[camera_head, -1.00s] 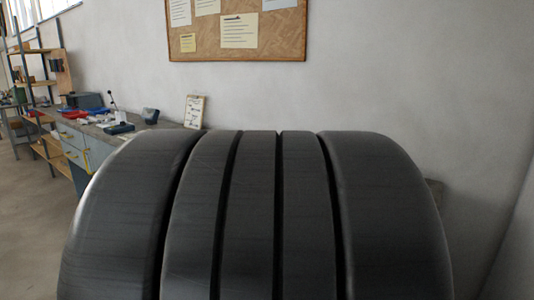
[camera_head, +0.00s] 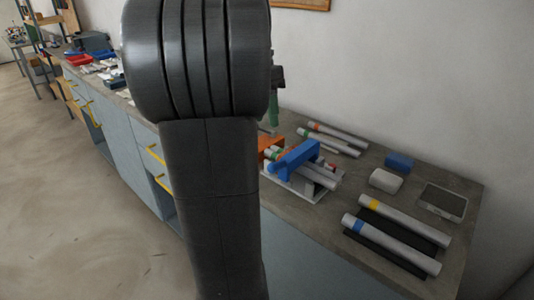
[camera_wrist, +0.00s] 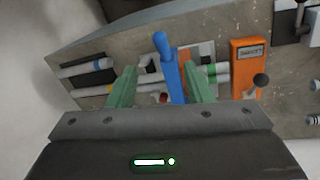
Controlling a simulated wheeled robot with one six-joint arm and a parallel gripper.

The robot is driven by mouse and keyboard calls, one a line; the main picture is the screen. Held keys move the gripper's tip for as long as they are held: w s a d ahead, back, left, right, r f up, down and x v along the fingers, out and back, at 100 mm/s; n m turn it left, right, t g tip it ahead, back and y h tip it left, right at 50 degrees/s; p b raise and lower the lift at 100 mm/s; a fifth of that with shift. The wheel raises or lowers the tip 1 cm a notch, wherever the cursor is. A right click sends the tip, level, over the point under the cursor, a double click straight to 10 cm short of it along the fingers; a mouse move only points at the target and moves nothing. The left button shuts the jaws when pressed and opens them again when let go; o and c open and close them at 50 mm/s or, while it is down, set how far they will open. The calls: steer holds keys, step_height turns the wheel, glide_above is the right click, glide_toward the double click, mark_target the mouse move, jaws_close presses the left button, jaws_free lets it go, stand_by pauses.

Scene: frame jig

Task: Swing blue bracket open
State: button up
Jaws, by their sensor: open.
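The blue bracket (camera_head: 294,158) lies across grey tubes in a jig on the bench in the head view. In the wrist view the blue bracket (camera_wrist: 168,66) is a long bar reaching between my two green fingers. My gripper (camera_wrist: 160,70) is open, with one finger on each side of the bracket and visible gaps; I cannot tell its height above it. In the head view my arm hides most of the gripper, and only a green finger (camera_head: 273,110) shows. An orange bracket or block (camera_wrist: 247,65) stands right of the jig in the wrist view.
Tubes with yellow (camera_head: 405,220) and blue bands (camera_head: 390,244) lie at the bench's front right. More tubes (camera_head: 335,138) lie behind the jig. The wall is behind.

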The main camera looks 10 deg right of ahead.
steer(key=f, duration=0.4)
steer(key=s+f+b, duration=0.1)
steer(key=f, duration=0.3)
steer(key=s+d+f, duration=0.1)
steer(key=f, duration=0.3)
steer(key=shift+s+f, duration=0.15)
steer(key=shift+f, duration=0.2)
steer(key=shift+c, duration=0.3)
steer(key=shift+r, duration=0.1)
jaws_close()
